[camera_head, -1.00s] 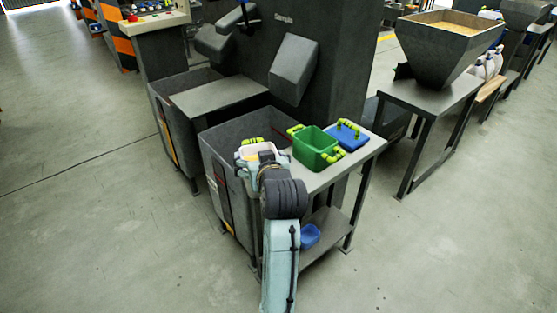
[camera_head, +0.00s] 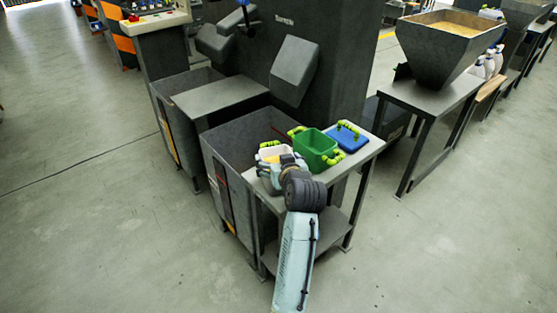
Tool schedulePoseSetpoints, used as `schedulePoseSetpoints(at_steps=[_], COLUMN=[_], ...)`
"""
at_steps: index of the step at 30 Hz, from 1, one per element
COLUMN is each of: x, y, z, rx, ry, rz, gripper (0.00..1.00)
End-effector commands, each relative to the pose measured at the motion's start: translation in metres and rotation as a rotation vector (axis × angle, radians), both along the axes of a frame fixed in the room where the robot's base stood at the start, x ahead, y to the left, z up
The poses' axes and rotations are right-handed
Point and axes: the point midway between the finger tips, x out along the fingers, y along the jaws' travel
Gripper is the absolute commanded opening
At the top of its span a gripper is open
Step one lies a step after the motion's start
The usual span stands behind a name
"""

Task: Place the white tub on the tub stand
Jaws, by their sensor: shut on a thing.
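The white tub (camera_head: 270,153) with a yellow-green handle is at the left end of the metal table that appears to be the tub stand (camera_head: 365,152). My gripper (camera_head: 287,162) is shut on the tub's near right side. The tub appears over the table's left end, close to the open grey bin. I cannot tell whether its base touches the tabletop, as my wrist and arm hide the lower part and much of the table's left front.
A green tub (camera_head: 315,148) with yellow-green handles stands on the table just right of the white tub. A blue lid or tub (camera_head: 344,138) with similar handles is behind it. An open grey bin (camera_head: 235,140) lies left. A hopper table (camera_head: 430,98) stands at right.

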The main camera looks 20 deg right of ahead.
Motion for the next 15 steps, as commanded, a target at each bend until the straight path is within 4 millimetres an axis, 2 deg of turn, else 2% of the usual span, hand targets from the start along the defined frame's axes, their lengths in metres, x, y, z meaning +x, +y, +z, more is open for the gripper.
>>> schedulePoseSetpoints(at_steps=[2, 3, 11, 15], x=[0.0000, -0.0001, -0.0001, -0.0001], y=[0.0000, 0.0000, 0.0000, 0.0000], z=[-0.0031, -0.0026, -0.0023, -0.0023], rx=[0.000, 0.000, 0.000, 0.000], ry=[-0.001, 0.000, 0.000, 0.000], rz=[0.000, 0.000, 0.000, 0.000], gripper=[0.45, 0.83, 1.00, 1.00])
